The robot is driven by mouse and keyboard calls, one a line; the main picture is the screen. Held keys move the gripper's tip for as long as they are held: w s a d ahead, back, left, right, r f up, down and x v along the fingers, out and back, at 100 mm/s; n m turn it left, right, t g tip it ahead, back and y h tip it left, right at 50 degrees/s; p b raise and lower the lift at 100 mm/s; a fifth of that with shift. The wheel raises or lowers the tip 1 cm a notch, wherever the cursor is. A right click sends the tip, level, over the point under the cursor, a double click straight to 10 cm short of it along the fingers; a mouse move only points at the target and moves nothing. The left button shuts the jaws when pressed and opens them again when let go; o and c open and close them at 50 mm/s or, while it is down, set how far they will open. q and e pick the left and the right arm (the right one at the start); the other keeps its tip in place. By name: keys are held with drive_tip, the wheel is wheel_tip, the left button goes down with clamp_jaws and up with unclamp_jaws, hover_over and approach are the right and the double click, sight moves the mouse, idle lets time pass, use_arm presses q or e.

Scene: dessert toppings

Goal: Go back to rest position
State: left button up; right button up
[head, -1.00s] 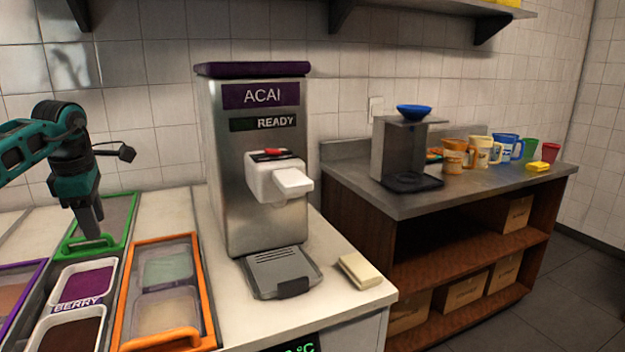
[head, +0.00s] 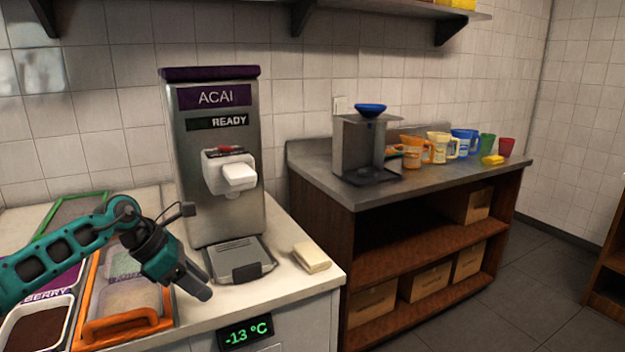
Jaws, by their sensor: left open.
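My left gripper (head: 196,284) comes in from the left on its teal arm. It is open, with nothing visible between its fingers. It hangs in the air in front of the counter, over the right side of the orange-framed topping bin (head: 121,330) and left of the acai machine's drip tray (head: 238,259). The acai machine (head: 222,130) stands behind it and its display reads READY. My right gripper is out of view.
Several topping bins, one with a green frame (head: 70,207), sit at left. A side counter (head: 440,177) at right holds a dispenser (head: 357,148) with a blue bowl (head: 370,110) and several cups. The floor (head: 520,270) at right is clear.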

use_arm(q)
drive_tip(key=s+d+f+n+t+h, duration=0.1)
drive_tip(key=s+d+n+t+h, duration=0.15)
drive_tip(key=d+n, duration=0.3)
drive_tip(key=s+d+f+n+t+h+p, duration=0.1)
drive_tip(key=s+d+n+t+h, duration=0.2)
drive_tip(key=d, duration=0.4)
drive_tip(key=s+d+f+n+t+h, duration=0.1)
drive_tip(key=s+d+n+h, duration=0.25)
drive_tip(key=d+n, duration=0.3)
drive_tip(key=s+a+f+n+y, duration=0.4)
drive_tip(key=s+f+n, duration=0.1)
drive_tip(key=n, duration=0.5)
drive_tip(key=s+a+f+n+t+y+p, duration=0.1)
drive_tip(key=s+a+f+n+y, duration=0.3)
drive_tip(key=n, duration=0.6)
drive_tip(key=s+a+f+n+y, duration=0.5)
drive_tip(key=s+f+n, duration=0.3)
drive_tip(key=s+n, duration=0.1)
drive_tip(key=shift+s+n+t+y, duration=0.3)
drive_tip(key=shift+s+n+t, duration=0.05)
drive_tip(key=shift+n, duration=0.55)
